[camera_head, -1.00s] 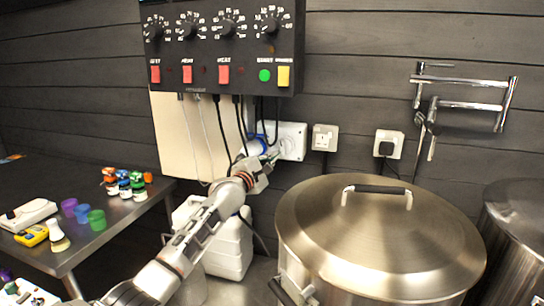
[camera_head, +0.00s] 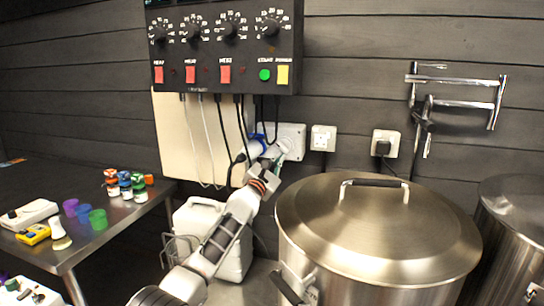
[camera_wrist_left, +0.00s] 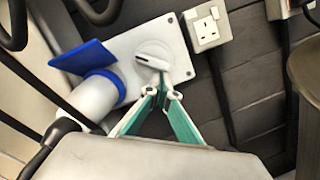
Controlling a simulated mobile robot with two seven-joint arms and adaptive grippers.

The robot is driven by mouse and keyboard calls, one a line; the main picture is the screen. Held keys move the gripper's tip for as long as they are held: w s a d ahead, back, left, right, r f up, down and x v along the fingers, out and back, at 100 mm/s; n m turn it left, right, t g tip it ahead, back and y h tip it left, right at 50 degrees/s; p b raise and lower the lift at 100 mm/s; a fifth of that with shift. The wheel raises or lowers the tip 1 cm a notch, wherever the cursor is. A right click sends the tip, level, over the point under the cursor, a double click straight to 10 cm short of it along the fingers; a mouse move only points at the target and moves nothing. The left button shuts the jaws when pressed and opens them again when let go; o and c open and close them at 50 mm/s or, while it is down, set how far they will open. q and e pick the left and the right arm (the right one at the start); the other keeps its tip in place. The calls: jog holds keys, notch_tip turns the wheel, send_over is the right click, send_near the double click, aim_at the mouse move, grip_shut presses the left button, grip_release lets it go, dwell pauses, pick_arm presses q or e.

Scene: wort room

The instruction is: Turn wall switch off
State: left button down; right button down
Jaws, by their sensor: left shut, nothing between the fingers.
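The wall switch is a white plate (camera_head: 292,132) on the dark plank wall, below the control panel. In the left wrist view, its round white knob (camera_wrist_left: 152,54) sits on the plate beside a white socket with a raised blue cap (camera_wrist_left: 85,57). My left gripper (camera_head: 283,149) is at the knob, coming from below. In the left wrist view, its green-sided fingers (camera_wrist_left: 162,80) meet at their tips just below the knob's grip, shut with nothing between them. Whether the tips touch the knob is unclear. My right gripper is not in view.
A black control panel (camera_head: 225,48) hangs above, with cables dangling near my arm. A large lidded steel kettle (camera_head: 375,225) stands below right. A white socket (camera_head: 323,138) is right of the switch. A metal table (camera_head: 100,245) with small items is left.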

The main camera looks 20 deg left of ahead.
pick_arm(q)
jog(key=n+y, duration=0.1)
jog(key=n, duration=0.2)
jog(key=d+n+y, duration=0.1)
jog(key=n, duration=0.2)
jog(key=shift+d+t, duration=0.2)
jog(key=shift+t, duration=0.1)
jog(key=shift+r+n, duration=0.1)
jog(key=shift+n, duration=0.4)
